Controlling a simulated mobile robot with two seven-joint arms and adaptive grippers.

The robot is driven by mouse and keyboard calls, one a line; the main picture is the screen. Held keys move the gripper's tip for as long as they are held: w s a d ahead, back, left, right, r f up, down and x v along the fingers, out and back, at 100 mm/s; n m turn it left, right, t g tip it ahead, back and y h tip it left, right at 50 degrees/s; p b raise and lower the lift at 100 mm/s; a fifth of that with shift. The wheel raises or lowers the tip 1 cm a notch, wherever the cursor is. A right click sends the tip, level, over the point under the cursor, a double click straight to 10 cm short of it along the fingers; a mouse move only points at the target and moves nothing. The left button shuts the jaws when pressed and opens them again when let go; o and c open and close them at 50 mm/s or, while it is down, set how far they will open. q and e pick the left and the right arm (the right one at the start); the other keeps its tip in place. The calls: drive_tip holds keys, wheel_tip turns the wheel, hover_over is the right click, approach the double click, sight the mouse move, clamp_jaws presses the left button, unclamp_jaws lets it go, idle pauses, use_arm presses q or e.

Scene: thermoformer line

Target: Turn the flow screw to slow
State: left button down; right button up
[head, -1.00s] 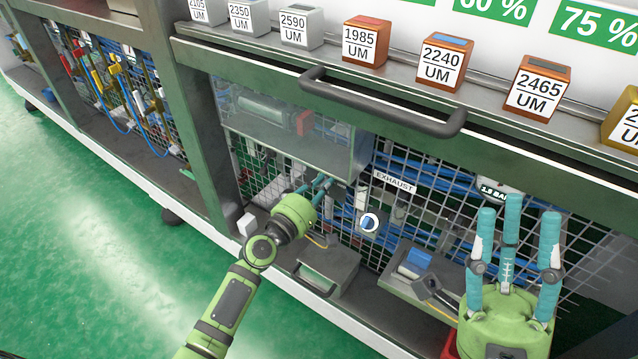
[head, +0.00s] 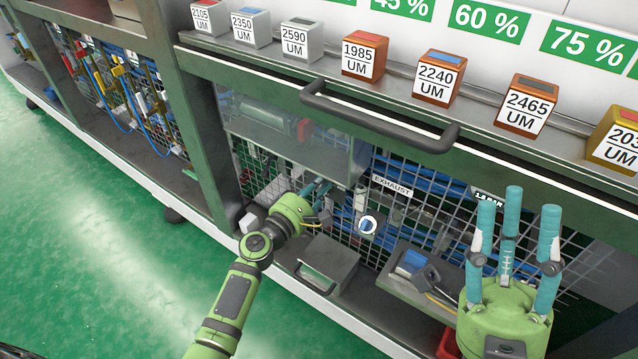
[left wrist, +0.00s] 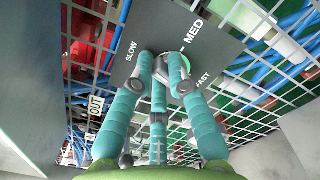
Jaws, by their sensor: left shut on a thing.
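The flow screw (left wrist: 187,65) shows in the left wrist view as a pale green-rimmed round part, mostly hidden behind my fingers. It sits on a dark plate (left wrist: 215,48) marked SLOW, MED and FAST. SLOW is on the left, MED at the upper right and FAST at the lower right. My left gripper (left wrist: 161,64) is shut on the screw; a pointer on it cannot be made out. In the head view my left gripper (head: 320,188) reaches to the mesh under the clear cover, and the screw is hidden there. My right gripper (head: 514,215) is open and empty.
A clear guard box (head: 295,135) hangs just above my left gripper. A grey handle bar (head: 380,118) juts out above. A small drawer box (head: 328,265) and a shelf (head: 405,285) with a tool lie below. An OUT label (left wrist: 96,106) is on the mesh.

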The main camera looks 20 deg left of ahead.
use_arm(q)
drive_tip(key=shift+a+f, duration=0.35)
drive_tip(key=shift+a, duration=0.05)
drive_tip(key=shift+a+r+n+p, duration=0.15)
drive_tip(key=shift+n+p, duration=0.35)
drive_tip(key=shift+n, duration=0.6)
drive_tip(key=c, duration=1.4)
unclamp_jaws()
drive_tip(key=shift+n, duration=0.3)
drive_tip(key=shift+c, duration=0.2)
drive_tip(key=o, duration=0.3)
drive_tip(key=shift+f, duration=0.2)
drive_tip(key=shift+w, duration=0.1)
drive_tip(key=shift+r, duration=0.15)
drive_tip(key=v, duration=1.2)
